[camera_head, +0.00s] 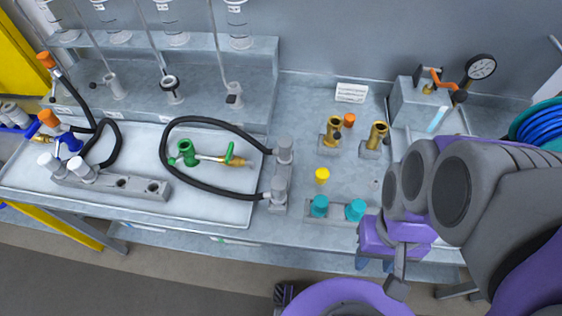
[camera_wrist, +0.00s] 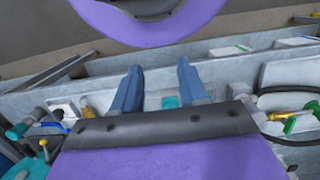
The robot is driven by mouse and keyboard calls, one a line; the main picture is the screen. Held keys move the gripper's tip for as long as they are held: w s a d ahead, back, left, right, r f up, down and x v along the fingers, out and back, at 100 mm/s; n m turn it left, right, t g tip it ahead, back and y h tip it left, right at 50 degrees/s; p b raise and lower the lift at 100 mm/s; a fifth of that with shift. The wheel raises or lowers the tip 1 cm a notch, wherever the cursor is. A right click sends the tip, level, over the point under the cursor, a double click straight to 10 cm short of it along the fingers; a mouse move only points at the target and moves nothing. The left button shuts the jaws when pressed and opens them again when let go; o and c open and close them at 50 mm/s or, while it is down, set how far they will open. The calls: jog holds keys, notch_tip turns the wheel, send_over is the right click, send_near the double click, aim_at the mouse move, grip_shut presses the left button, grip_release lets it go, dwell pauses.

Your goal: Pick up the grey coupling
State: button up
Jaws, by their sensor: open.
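Two grey couplings stand on a grey block near the middle of the bench in the head view: one behind (camera_head: 284,147) and one in front (camera_head: 277,188). A black hose (camera_head: 167,150) loops left from them. Two paler, whitish-grey fittings (camera_head: 82,172) sit on another block at the left; I cannot tell which piece the task means. My gripper (camera_head: 375,264) is at the bench's front edge, right of and apart from the grey couplings. In the wrist view my gripper (camera_wrist: 158,78) shows two blue-grey fingers spread apart with nothing between them.
Teal fittings (camera_head: 355,210) sit on a block beside my gripper, with a yellow cap (camera_head: 322,175) behind. Brass fittings (camera_head: 377,134) and a gauge (camera_head: 481,67) stand farther back. A green valve (camera_head: 188,152) lies on the tray (camera_head: 215,212) inside the hose loop.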

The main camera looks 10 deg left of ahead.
jog(key=shift+o, duration=0.9)
jog(key=shift+w, duration=0.1)
jog(key=o, duration=0.4)
jog(key=shift+n, duration=0.6)
jog(key=w, duration=0.1)
jog(key=w+a+r+p, duration=0.1)
jog(key=w, duration=0.1)
jog(key=w+a+r+p, duration=0.1)
jog(key=w, duration=0.1)
jog(key=shift+a+r, duration=0.15)
jog(key=shift+c, duration=0.2)
jog(key=r+n+t+p, duration=0.1)
jog(key=n+t+p, duration=0.1)
jog(key=n+p, duration=0.25)
send_over(278, 182)
jog(key=shift+m, duration=0.25)
jog(key=f+b, duration=0.1)
jog(key=f, duration=0.4)
jog(key=f+b, duration=0.1)
jog(key=f, duration=0.5)
jog(key=shift+a+f, duration=0.2)
jog(key=shift+f, duration=0.1)
jog(key=shift+d+f+b, duration=0.15)
jog(key=shift+f+b, duration=0.3)
jog(key=shift+f, duration=0.85)
jog(key=shift+d+f+b, duration=0.1)
jog(key=shift+f+b, duration=0.3)
jog(key=shift+f, duration=0.9)
